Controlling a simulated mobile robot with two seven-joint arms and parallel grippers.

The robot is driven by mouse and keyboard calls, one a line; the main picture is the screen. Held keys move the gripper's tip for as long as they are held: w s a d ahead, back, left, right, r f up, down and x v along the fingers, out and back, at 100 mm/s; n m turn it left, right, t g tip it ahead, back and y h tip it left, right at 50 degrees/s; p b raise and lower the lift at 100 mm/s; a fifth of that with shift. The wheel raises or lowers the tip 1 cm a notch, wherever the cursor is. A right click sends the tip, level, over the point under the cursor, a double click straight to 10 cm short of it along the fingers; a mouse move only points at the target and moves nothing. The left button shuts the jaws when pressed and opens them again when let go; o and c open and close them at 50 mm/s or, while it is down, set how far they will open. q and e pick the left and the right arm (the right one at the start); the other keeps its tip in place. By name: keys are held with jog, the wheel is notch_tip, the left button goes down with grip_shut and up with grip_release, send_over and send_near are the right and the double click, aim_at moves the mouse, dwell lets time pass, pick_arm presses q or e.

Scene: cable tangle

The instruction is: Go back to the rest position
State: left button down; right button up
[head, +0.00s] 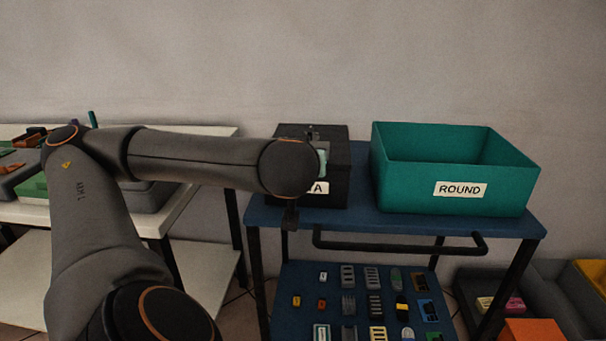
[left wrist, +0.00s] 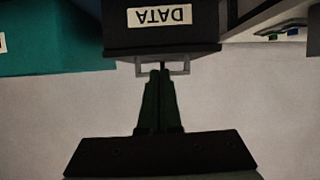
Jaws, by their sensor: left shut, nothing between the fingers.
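My left arm reaches across the head view from the left, with its wrist in front of the black DATA box (head: 333,160) on the blue cart. My left gripper (left wrist: 161,72) shows in the left wrist view with its fingers together and nothing between them. The fingertips overlap a small grey bracket (left wrist: 184,69) at the edge of the DATA box (left wrist: 170,36); I cannot tell whether they touch it. In the head view the wrist covers part of the box and its label. My right gripper is not in view.
A green ROUND bin (head: 455,190) stands right of the box on the blue cart (head: 400,222). The cart's lower shelf (head: 290,278) holds several small parts. A white table (head: 205,190) is at left. A dark bin (head: 555,300) stands at lower right.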

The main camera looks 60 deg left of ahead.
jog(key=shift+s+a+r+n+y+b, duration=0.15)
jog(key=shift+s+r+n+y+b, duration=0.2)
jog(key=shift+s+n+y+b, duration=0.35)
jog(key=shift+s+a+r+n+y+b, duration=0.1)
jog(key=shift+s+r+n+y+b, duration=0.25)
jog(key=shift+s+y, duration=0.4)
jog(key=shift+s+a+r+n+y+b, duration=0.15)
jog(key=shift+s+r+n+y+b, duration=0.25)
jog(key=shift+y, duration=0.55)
